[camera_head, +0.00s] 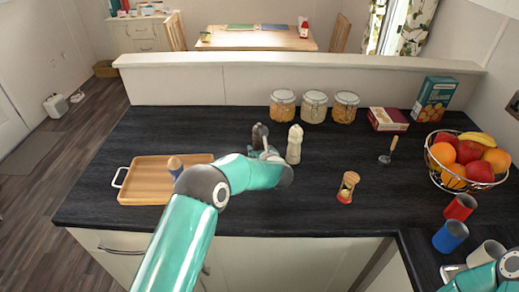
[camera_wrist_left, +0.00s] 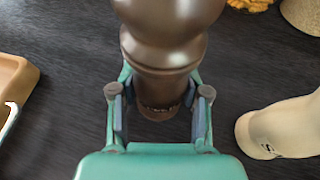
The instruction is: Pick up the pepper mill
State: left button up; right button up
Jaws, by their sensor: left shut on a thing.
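The pepper mill is dark brown and glossy (camera_head: 259,133), standing in the middle of the dark counter in the head view. It fills the upper middle of the left wrist view (camera_wrist_left: 165,55). My left gripper (camera_head: 265,153) is shut on it, with one finger on each side of its lower body (camera_wrist_left: 159,112). The mill looks upright; I cannot tell whether its base touches the counter. Part of it is hidden behind the gripper in the head view. Part of my right arm shows at the bottom right corner, but its gripper is not visible.
A cream mill (camera_head: 294,144) stands close to the right of the pepper mill. Three glass jars (camera_head: 314,107) stand behind. A wooden tray (camera_head: 143,186) lies left, an hourglass (camera_head: 347,187) right. A fruit basket (camera_head: 467,185) and cups (camera_head: 450,236) are far right.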

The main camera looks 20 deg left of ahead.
pick_arm(q)
jog(key=shift+r, duration=0.2)
jog(key=shift+r, duration=0.6)
notch_tip(320, 180, up, 19)
jog(key=shift+f+b, duration=0.2)
jog(key=shift+b, duration=0.8)
